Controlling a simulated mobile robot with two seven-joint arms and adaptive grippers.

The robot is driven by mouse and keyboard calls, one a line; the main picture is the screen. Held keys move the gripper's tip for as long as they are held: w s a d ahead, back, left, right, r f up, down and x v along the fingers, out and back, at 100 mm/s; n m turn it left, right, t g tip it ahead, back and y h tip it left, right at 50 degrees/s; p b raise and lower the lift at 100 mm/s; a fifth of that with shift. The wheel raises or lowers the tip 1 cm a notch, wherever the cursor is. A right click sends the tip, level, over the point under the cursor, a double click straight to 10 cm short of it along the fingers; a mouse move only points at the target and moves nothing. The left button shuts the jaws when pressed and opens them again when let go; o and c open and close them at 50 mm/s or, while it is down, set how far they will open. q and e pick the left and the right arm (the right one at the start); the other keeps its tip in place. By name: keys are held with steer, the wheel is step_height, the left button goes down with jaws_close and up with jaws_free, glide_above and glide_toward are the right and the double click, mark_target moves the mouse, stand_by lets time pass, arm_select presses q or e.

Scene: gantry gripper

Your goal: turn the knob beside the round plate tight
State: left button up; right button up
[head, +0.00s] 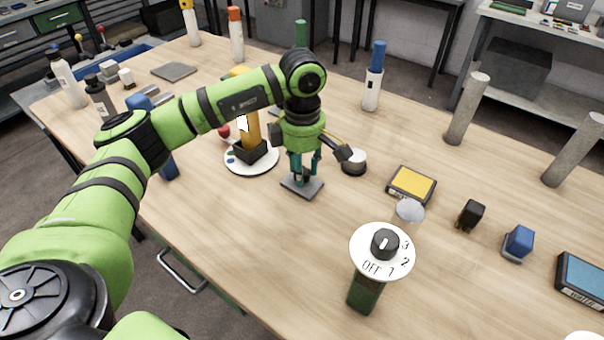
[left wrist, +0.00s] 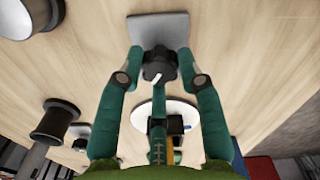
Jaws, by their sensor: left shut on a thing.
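A black knob (left wrist: 158,66) with a white pointer line stands on a small grey square base (head: 304,190), which also shows in the left wrist view (left wrist: 165,27). The white round plate (head: 268,161) lies just left of that base in the head view and carries a black block with a yellow upright part. My left gripper (head: 304,172) points down over the grey base. Its teal fingers are shut on the knob, one on each side in the left wrist view. In the head view the fingers mostly hide the knob. My right gripper is not in view.
A dial on a green post (head: 366,290), marked OFF, 1, 2 and 3, stands in front. A round black-and-white item (head: 354,161) sits right of the gripper. A yellow-topped box (head: 412,184) and grey cylinders stand farther right. Bare wood lies in front of the base.

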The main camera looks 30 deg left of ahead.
arm_select(q)
steer(key=m+b, duration=0.2)
steer(key=m, duration=0.1)
steer(key=shift+f+m, duration=0.1)
steer(key=shift+m, duration=0.3)
steer(key=m+b, duration=0.1)
steer(key=m, duration=0.1)
steer(key=shift+m, duration=0.3)
steer(key=shift+m+b, duration=0.35)
steer(key=shift+m, duration=0.15)
steer(key=m+b, duration=0.1)
steer(key=m, duration=0.2)
steer(key=shift+m, duration=0.5)
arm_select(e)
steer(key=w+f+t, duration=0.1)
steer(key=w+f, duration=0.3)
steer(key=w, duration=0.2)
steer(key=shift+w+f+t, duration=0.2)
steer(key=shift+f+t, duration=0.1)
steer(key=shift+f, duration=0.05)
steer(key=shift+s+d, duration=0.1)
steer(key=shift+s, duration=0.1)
arm_select(q)
steer(key=o, duration=1.1)
steer(key=shift+o, duration=0.2)
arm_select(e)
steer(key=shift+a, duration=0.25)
